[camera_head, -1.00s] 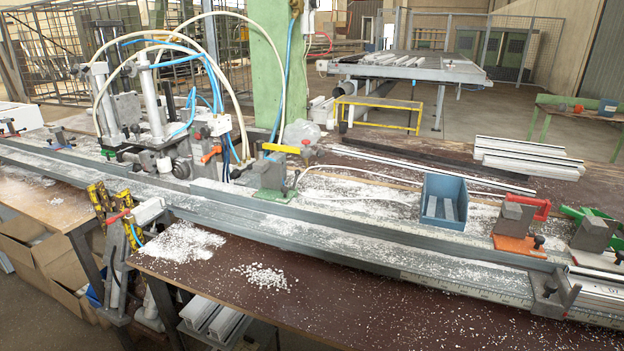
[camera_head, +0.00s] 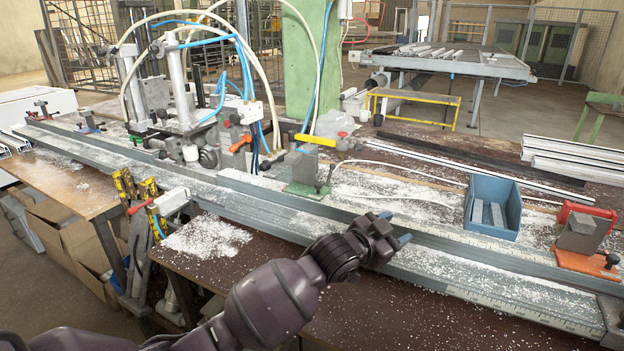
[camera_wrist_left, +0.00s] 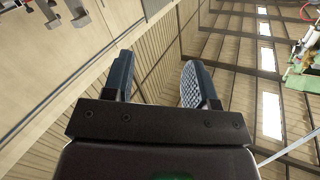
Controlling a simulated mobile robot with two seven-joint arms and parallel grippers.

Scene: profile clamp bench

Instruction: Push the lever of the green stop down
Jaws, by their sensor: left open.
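A stop with a green base plate (camera_head: 304,189) stands on the bench behind the long rail. The stop with a green lever at the far right is outside the current head view. My right gripper is not in view.
A blue bin (camera_head: 492,207) with grey pieces stands behind the rail (camera_head: 440,266). Right of it is an orange-based stop (camera_head: 585,262) with a red lever (camera_head: 588,209). The clamp machine (camera_head: 185,110) with hoses rises at the left. White chips litter the bench.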

